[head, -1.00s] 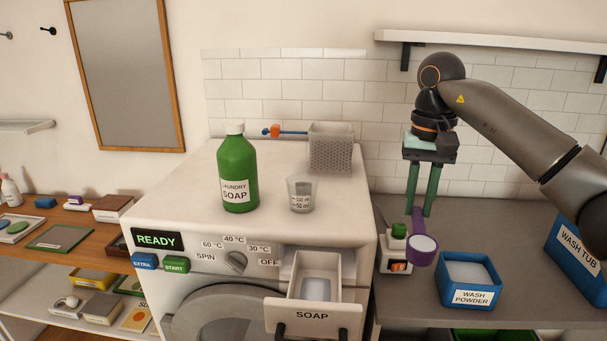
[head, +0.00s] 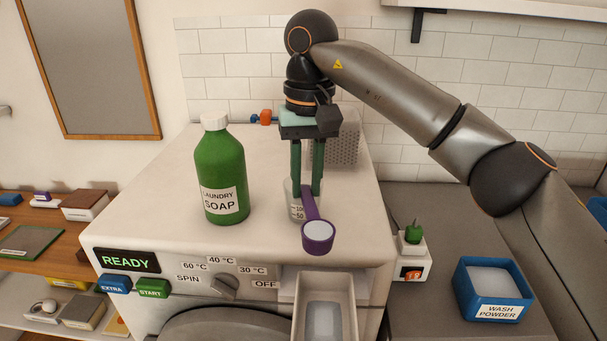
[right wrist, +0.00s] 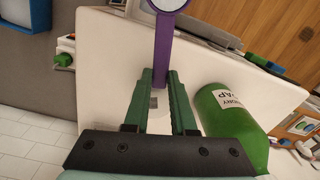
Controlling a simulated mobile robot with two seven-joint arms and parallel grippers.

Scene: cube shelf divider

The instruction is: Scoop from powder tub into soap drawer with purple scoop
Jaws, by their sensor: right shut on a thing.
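My right gripper (head: 306,190) is shut on the handle of the purple scoop (head: 317,237). The scoop's bowl holds white powder and hangs in front of the gripper, above the front of the washer top and a little behind the drawer. The scoop also shows in the right wrist view (right wrist: 163,50), its bowl cut off at the top edge. The soap drawer (head: 345,300) is pulled out, with a pale patch on its floor. The blue powder tub (head: 494,311) with white powder stands on the grey counter at right. My left gripper is out of view.
A green laundry soap bottle (head: 219,175) stands on the washer top (head: 165,190) left of the gripper. A clear measuring cup (head: 294,208) is partly hidden behind the gripper fingers. A grey mesh basket (head: 346,140) stands behind. A white switch box (head: 411,262) is between drawer and tub.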

